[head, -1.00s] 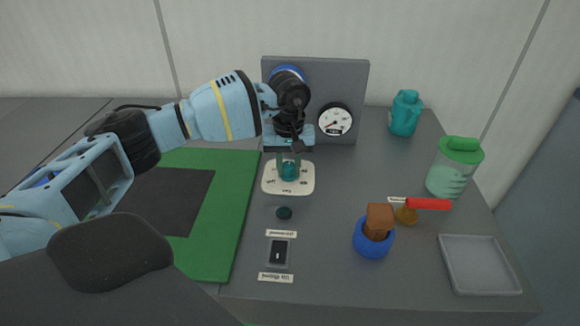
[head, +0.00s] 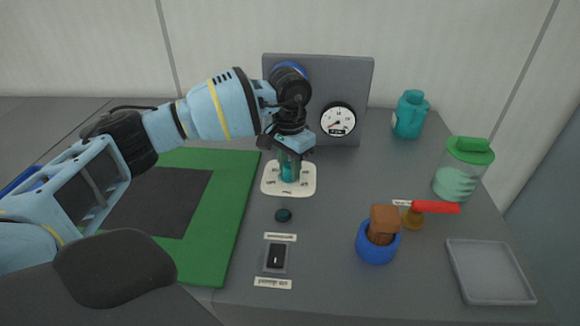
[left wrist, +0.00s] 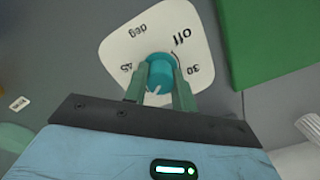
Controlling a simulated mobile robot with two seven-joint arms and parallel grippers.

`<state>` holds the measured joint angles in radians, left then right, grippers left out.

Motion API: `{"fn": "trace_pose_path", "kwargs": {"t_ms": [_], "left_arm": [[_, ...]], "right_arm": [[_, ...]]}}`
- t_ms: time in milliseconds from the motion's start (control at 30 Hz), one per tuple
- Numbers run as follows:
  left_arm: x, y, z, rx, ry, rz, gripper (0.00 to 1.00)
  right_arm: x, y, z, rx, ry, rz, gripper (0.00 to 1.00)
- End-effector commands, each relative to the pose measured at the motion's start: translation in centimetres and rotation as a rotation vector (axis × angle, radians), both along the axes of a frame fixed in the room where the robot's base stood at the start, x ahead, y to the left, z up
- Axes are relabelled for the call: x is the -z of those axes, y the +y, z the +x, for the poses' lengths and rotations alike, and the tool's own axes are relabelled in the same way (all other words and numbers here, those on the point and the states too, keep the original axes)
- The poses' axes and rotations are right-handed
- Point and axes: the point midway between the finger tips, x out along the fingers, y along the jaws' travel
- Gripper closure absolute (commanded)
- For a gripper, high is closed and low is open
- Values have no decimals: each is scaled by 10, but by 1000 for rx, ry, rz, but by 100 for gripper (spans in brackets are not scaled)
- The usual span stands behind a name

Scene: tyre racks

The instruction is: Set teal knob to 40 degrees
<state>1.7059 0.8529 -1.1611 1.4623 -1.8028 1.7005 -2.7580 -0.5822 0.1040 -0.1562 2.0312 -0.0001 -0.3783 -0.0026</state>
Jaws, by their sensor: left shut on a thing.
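The teal knob (head: 288,173) stands on a white dial plate (head: 304,187) on the bench. My left gripper (head: 289,163) comes down from above with its green fingers on either side of the knob, shut on it. In the left wrist view the knob (left wrist: 160,72) sits between the fingertips (left wrist: 160,80). Its white pointer line points toward the gripper's palm, on the side between the printed 30 and 45. "Off" and "deg" are readable on the dial plate (left wrist: 150,38); its lower part is hidden by the gripper. My right gripper is not in view.
A grey panel with a round gauge (head: 338,120) stands behind the knob. A dark button (head: 283,215) and a switch (head: 276,256) are in front. A blue cup (head: 377,246), red-handled valve (head: 435,207), green-lidded jar (head: 463,170), teal jug (head: 409,114) and grey tray (head: 489,271) stand right.

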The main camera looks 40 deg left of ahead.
Motion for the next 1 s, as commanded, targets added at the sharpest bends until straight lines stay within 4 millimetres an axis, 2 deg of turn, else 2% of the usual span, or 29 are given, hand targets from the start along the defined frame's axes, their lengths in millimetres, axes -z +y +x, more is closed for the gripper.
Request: {"fn": "trace_pose_path", "kwargs": {"t_ms": [233, 667, 700, 867, 1000], "left_arm": [[1, 0, -1, 61, 2, -1, 96], [0, 0, -1, 70, 3, 1, 96], [1, 0, -1, 70, 3, 1, 72], [0, 0, -1, 70, 2, 0, 52], [0, 0, 0, 69, 2, 0, 52]], "right_arm": [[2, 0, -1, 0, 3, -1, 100], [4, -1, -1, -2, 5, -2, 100], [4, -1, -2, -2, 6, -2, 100], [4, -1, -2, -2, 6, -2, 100], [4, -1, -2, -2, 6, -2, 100]]}}
